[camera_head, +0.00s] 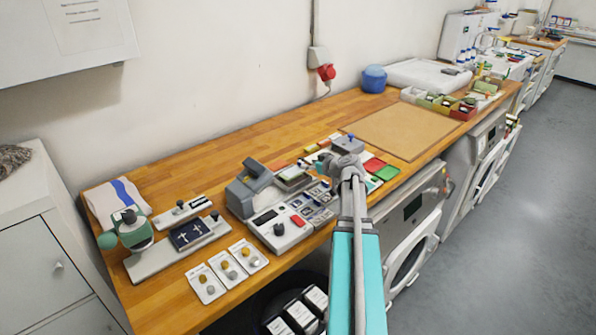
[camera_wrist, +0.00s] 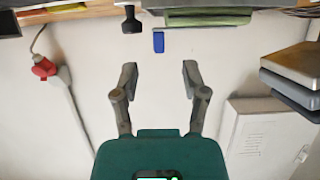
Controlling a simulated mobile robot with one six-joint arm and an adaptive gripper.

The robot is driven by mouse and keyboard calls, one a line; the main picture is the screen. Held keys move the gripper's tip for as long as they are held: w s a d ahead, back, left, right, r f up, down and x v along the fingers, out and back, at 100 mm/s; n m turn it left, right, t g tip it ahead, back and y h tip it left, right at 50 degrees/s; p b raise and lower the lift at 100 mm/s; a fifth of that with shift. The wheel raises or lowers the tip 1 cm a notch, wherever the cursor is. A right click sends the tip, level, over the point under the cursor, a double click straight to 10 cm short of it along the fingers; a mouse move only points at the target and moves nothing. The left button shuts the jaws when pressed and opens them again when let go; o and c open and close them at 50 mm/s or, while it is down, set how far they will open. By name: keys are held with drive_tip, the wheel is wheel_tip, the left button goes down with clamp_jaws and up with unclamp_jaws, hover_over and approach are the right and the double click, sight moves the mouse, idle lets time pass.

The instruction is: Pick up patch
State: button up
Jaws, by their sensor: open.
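I cannot tell for certain which item is the patch. A red flat piece (camera_head: 374,165) and a green flat piece (camera_head: 387,173) lie near the bench's front edge, right of my gripper (camera_head: 347,146). Several small dark squares (camera_head: 310,208) sit in a light panel to the left. My gripper is over the middle of the bench. In the wrist view, my gripper (camera_wrist: 158,75) is open, with nothing between its fingers. A small blue piece (camera_wrist: 158,42) shows beyond the fingertips, apart from them. My arm hides part of the bench.
A grey press-like device (camera_head: 252,185) and a control box (camera_head: 279,232) stand left of my gripper. A green-topped tool (camera_head: 127,228) is farther left. A bare brown board (camera_head: 403,130) lies to the right, with small bins (camera_head: 438,102) behind. A red plug (camera_head: 326,72) is on the wall.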

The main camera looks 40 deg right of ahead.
sight(302, 163)
drive_tip(key=shift+w, duration=0.15)
drive_tip(key=shift+b+x, duration=0.9)
drive_tip(key=shift+x, duration=1.75)
drive_tip(key=shift+d+r, duration=0.1)
clamp_jaws()
